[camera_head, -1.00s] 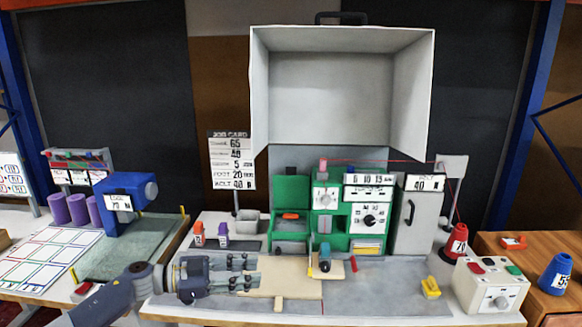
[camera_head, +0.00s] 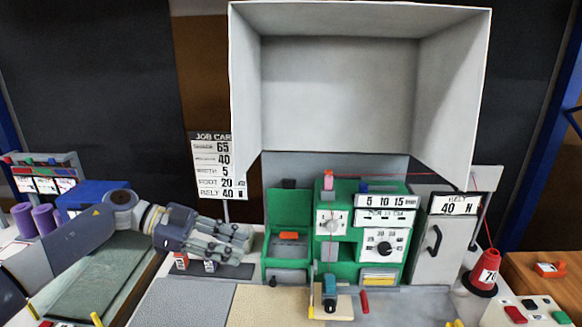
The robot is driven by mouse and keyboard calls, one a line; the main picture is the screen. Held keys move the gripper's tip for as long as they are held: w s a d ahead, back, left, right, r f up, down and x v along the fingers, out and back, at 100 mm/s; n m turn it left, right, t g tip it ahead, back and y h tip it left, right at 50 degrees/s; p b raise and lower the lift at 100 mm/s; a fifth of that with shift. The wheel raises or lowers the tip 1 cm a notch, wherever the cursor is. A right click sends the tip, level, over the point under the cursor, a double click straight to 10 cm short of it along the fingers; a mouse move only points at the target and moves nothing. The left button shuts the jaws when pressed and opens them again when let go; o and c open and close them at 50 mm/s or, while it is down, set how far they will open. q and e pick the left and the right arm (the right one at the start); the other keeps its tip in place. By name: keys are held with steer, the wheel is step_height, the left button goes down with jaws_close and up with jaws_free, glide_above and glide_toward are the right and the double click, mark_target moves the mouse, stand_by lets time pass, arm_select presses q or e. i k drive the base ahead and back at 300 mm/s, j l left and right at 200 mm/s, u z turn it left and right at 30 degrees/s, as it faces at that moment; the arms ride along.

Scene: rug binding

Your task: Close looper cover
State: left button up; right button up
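The green machine (camera_head: 343,235) stands at the back of the bench. On its left part, a green panel (camera_head: 289,206), which looks like the looper cover, stands raised above an open recess with an orange part (camera_head: 289,236) in it. My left gripper (camera_head: 248,238) is left of this recess, its fingers extended to the right, apart from each other and empty. It appears not to touch the panel. My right gripper is not in view.
A large pale hood (camera_head: 340,95) is open above the machine. A blue-grey tool part (camera_head: 329,290) stands in front. A grey belt cabinet (camera_head: 440,245) and a red thread cone (camera_head: 483,272) are on the right. The job card (camera_head: 215,165) stands behind my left gripper.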

mark_target(289, 206)
steer(key=i, duration=1.15)
